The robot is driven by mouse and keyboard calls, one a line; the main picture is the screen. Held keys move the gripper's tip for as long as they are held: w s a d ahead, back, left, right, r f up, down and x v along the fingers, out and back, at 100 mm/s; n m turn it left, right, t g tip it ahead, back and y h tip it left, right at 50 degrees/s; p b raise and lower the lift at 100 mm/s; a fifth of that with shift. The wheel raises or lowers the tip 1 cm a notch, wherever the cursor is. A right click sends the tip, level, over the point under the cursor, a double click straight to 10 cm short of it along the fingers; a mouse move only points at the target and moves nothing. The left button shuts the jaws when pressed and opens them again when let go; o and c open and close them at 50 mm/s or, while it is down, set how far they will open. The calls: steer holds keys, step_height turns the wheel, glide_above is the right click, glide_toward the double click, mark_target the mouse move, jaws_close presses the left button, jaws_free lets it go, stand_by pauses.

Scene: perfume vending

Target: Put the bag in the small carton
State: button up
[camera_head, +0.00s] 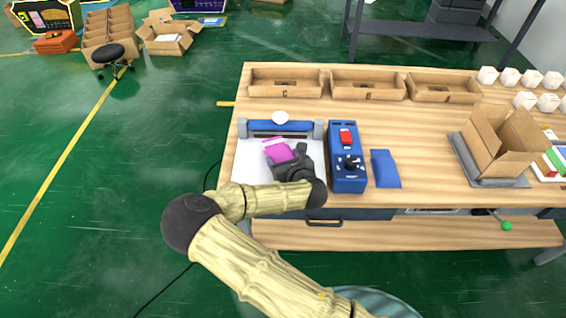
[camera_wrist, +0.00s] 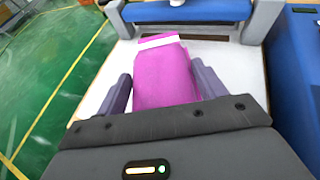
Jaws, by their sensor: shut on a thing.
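The bag (camera_head: 278,150) is magenta with a white strip along its far edge. It is over the white plate of the sealing machine at the left of the table. My gripper (camera_head: 291,158) is shut on the bag. In the wrist view the bag (camera_wrist: 163,78) lies between the two fingers of my gripper (camera_wrist: 161,90), and its near end is hidden by the gripper body. I cannot tell whether the bag touches the plate. The small carton (camera_head: 505,145) is open, brown, and stands on a grey mat at the right of the table.
The blue sealer bar (camera_head: 280,126) is just beyond the bag. A blue control box (camera_head: 347,165) and a flat blue packet (camera_head: 385,168) stand between the bag and the carton. Shallow cardboard trays (camera_head: 367,86) line the back. Bare tabletop (camera_head: 425,150) lies left of the carton.

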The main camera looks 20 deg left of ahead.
steer(key=shift+w+a, duration=0.2)
steer(key=shift+w, duration=0.05)
steer(key=shift+w+f+p, duration=0.1)
steer(key=shift+f+p, duration=0.25)
steer(key=shift+f, duration=1.4)
steer(key=o, duration=1)
steer(key=shift+f, duration=0.1)
steer(key=b+v, duration=0.1)
steer(key=v, duration=1.1)
